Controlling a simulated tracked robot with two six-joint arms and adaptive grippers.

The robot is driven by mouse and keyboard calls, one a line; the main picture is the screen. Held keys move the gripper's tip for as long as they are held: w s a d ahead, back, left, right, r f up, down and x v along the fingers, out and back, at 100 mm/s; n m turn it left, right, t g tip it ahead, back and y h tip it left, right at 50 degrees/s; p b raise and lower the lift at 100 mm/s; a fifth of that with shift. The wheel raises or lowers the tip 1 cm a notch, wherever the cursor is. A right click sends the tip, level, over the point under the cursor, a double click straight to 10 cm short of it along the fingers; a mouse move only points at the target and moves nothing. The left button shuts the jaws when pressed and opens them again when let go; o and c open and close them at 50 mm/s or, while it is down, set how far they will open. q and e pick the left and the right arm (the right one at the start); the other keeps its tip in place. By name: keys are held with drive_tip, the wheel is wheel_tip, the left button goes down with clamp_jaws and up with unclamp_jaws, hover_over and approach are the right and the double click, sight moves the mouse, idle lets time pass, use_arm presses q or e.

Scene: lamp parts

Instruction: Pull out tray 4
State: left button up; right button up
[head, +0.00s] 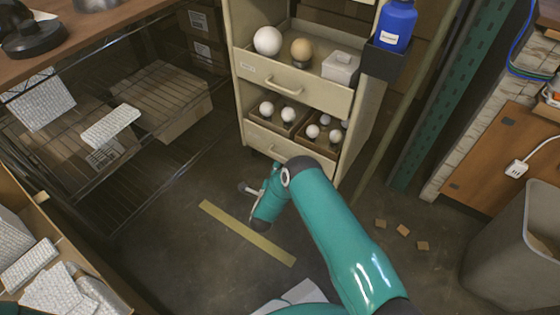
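A cream cabinet (238,30) with stacked trays stands at the top centre. Its upper visible tray (318,93) has a handle (284,90) and a small label too small to read. It holds a white ball, a tan ball and a white box, and looks pulled out a little. The lower tray (262,140) has boxes of small white balls above its front, and my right arm covers part of it. I cannot tell which one is tray 4. My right gripper (248,188) is small and partly hidden by its arm, low in front of the cabinet, apart from the trays. My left gripper is not seen.
A blue bottle (396,24) sits in a dark holder on the cabinet's right side. A yellow strip (246,233) lies on the floor. Wire shelving with boxes (155,100) stands at left, a grey bin (515,245) at right. Small wooden blocks (403,230) lie on the floor.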

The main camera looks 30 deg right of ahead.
drive_tip(key=b+x, duration=0.3)
drive_tip(key=x, duration=0.5)
drive_tip(key=shift+w+d+f, duration=0.1)
drive_tip(key=shift+w+d, duration=0.05)
drive_tip(key=shift+w, duration=0.05)
clamp_jaws()
